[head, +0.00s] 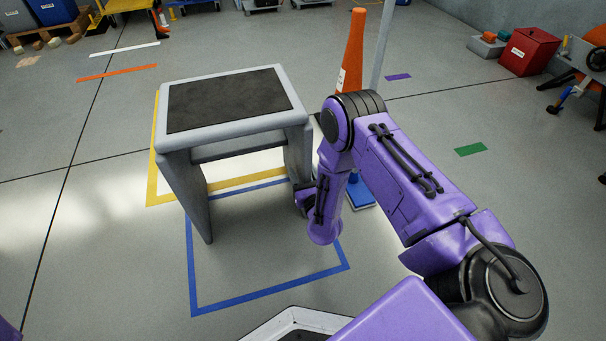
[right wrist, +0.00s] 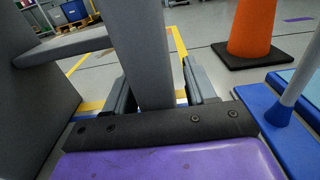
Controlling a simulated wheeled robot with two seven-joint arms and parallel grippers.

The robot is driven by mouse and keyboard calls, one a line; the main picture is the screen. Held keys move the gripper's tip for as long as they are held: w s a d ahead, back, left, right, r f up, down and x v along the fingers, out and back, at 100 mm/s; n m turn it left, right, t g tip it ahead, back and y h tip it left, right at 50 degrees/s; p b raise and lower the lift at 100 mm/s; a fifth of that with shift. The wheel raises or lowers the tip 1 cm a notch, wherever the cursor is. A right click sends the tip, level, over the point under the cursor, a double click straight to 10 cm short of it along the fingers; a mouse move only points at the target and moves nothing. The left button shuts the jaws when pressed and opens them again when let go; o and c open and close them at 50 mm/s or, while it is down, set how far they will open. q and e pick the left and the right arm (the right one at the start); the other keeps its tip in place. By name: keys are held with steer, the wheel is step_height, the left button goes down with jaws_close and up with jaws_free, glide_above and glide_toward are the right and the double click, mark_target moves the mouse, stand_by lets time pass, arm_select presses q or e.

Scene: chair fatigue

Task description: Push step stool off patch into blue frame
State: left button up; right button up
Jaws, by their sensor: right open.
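The grey step stool (head: 190,185) with a black top pad stands upright over the yellow frame's near side and the blue frame's (head: 192,270) far edge. Its near left leg reaches inside the blue frame; most of that frame's near floor is bare. The yellow frame (head: 153,185) encloses a bright pale area (head: 245,166) seen under the stool; I cannot tell whether that is the patch or glare. My right gripper (head: 303,196) is low at the stool's right side. In the right wrist view its open fingers (right wrist: 158,90) stand either side of a stool leg (right wrist: 142,50); contact is unclear. My left gripper is out of view.
An orange cone (head: 352,55) stands behind my right arm, also in the right wrist view (right wrist: 251,25). A blue-based post (head: 360,193) stands close right of the gripper. A red box (head: 530,52) is far right. Floor left of the stool is clear.

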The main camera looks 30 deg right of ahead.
jaws_close()
stand_by(1.4)
